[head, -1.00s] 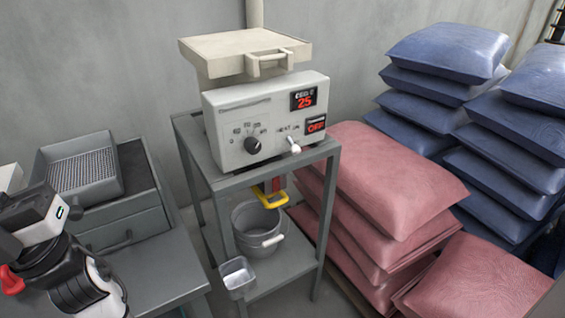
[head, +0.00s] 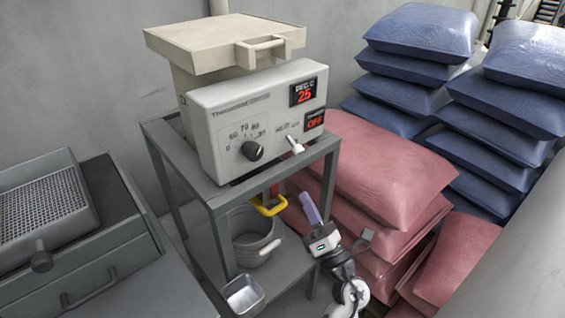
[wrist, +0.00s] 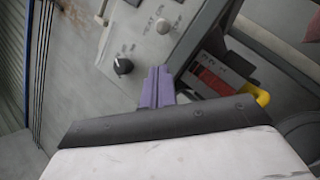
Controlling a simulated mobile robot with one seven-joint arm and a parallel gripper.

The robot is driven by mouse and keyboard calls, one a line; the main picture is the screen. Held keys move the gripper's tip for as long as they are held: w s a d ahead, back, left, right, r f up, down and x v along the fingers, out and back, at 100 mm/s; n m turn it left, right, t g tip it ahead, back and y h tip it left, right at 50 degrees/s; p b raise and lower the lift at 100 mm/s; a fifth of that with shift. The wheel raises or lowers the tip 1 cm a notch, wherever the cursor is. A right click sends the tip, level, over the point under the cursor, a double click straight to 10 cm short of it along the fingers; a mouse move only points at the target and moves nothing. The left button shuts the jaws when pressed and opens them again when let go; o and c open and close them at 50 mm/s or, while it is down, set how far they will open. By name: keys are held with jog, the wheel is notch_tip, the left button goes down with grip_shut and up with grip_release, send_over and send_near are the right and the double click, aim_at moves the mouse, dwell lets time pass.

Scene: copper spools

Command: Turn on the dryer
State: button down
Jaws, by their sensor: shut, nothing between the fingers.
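The dryer (head: 225,115) is a cream box with a handled lid, standing on a grey metal stand. Its front has a black dial (head: 252,151), a small white toggle lever (head: 295,144), a red "25" display (head: 303,92) and a red display reading "OFF" (head: 314,121). My gripper (head: 307,200), with purple fingers, is below and in front of the lever, apart from the panel. Its fingers are together and empty. In the wrist view, the fingers (wrist: 156,86) point toward the panel, with the dial (wrist: 123,65) left of them and the lever (wrist: 163,26) above.
Below the dryer's top shelf are a yellow handle (head: 269,207) and a metal bucket (head: 253,235). A small metal scoop (head: 244,295) is at the front. Pink sacks (head: 385,165) and blue sacks (head: 420,35) are stacked right. A grey drawer unit (head: 110,230) stands left.

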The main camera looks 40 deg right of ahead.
aim_at(294, 168)
jog(key=shift+s+d+f, duration=0.4)
jog(key=shift+s+d, duration=0.05)
jog(key=shift+s, duration=0.05)
jog(key=p+x, duration=0.3)
jog(key=x, duration=0.6)
jog(key=shift+w+r+p, duration=0.1)
jog(key=shift+w+p, duration=0.05)
jog(key=shift+p, duration=0.15)
jog(key=shift+w+d+r, duration=0.1)
jog(key=shift+w+d, duration=0.05)
jog(key=shift+w, duration=0.2)
